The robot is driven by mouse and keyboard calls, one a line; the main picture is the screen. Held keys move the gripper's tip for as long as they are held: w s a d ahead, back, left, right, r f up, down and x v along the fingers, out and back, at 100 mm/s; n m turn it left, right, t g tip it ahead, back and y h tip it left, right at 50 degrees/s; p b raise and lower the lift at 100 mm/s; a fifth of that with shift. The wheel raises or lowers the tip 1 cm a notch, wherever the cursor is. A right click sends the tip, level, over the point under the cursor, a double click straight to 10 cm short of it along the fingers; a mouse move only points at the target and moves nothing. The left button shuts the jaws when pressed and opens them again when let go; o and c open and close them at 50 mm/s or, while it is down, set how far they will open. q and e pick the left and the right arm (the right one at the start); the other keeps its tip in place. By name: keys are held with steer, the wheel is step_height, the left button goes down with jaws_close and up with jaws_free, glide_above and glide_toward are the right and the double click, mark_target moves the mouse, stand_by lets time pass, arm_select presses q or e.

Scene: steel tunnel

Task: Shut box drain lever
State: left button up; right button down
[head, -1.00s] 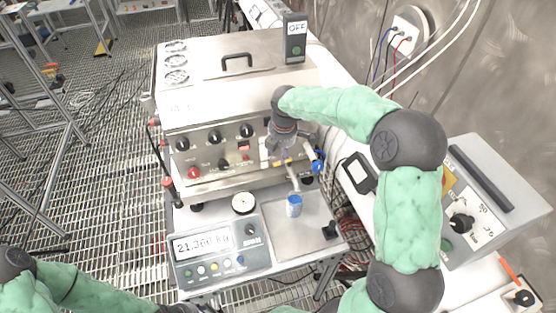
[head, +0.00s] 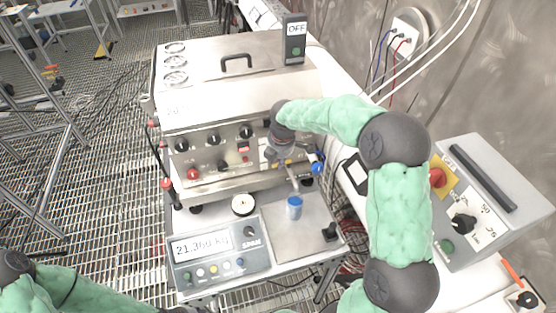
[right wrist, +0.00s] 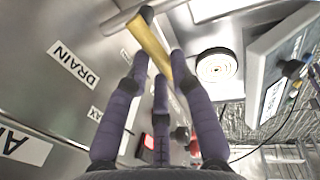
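The drain lever is a yellow handle (right wrist: 150,42) on a steel stem in the right wrist view, beside a "DRAIN" label (right wrist: 73,64) on the steel box (head: 220,150). My right gripper (right wrist: 160,62) has its fingers apart, with tips on either side of the lever; firm contact cannot be made out. In the head view my right gripper (head: 287,155) is at the box's lower right front and hides most of the lever. A drain pipe and blue-tipped fitting (head: 317,167) show beside it. My left arm is at the lower left; its gripper is mostly cut off.
A grey control box (head: 490,205) stands right of my right arm.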

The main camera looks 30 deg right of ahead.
steer(key=shift+w+m, duration=0.3)
steer(key=shift+m, duration=0.4)
steer(key=c, duration=1.1)
jaws_free()
steer(key=r, duration=0.4)
steer(key=s+r, duration=0.1)
steer(key=r, duration=0.3)
steer(key=s+r, duration=0.1)
steer(key=r, duration=0.2)
steer(key=shift+s+a+r, duration=0.15)
steer(key=shift+a+r, duration=0.1)
steer(key=shift+r, duration=0.15)
steer(key=shift+r, duration=0.1)
